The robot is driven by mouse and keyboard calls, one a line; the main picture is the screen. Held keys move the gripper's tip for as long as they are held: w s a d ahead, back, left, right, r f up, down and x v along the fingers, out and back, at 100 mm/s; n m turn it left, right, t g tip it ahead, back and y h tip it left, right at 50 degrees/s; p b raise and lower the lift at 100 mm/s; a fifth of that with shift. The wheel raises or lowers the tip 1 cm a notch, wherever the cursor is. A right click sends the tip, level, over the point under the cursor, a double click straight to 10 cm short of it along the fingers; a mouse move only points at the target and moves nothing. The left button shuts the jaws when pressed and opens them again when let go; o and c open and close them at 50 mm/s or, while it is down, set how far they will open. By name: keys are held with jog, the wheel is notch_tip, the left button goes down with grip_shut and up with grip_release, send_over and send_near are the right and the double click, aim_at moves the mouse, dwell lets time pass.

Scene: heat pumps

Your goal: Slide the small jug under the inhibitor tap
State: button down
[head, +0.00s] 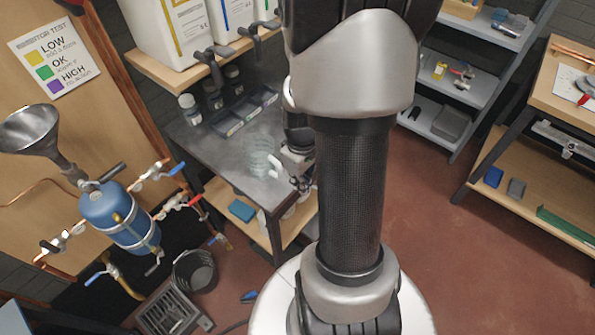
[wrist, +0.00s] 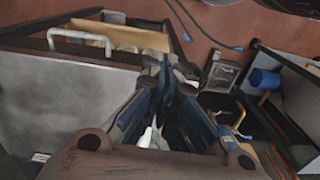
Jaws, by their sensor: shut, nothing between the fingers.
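A clear, hard-to-see jug (head: 261,160) with a pale handle stands on the grey bench top (head: 215,150) in the head view. My gripper (head: 299,182) is at the bench's right front edge, just right of that handle. Two dark taps, a left one (head: 216,56) and a right one (head: 258,31), stick out from white containers on the shelf above the bench. I cannot read which is the inhibitor tap. In the wrist view my gripper (wrist: 167,75) is shut and empty, and a pale handle shape (wrist: 80,38) lies to its upper left.
Small bottles (head: 190,108) and a divided tray (head: 246,112) stand at the back of the bench. The wooden shelf (head: 190,75) overhangs it. A blue tank (head: 120,215) with pipes is at left. A black bucket (head: 195,271) is on the floor. Red floor at right is open.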

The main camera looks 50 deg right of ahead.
aim_at(266, 163)
jog(key=shift+w+a+f+b, duration=0.1)
jog(key=shift+w+f+b, duration=0.3)
jog(key=shift+w+f, duration=0.55)
jog(key=shift+w+f+b, duration=0.4)
jog(key=shift+w+f, duration=0.2)
jog(key=shift+w, duration=0.5)
jog(key=shift+w, duration=0.2)
jog(key=w+p, duration=0.1)
jog(key=w, duration=0.5)
jog(key=w+p, duration=0.1)
jog(key=w, duration=0.4)
jog(key=shift+w+a, duration=0.2)
jog(key=shift+w, duration=0.15)
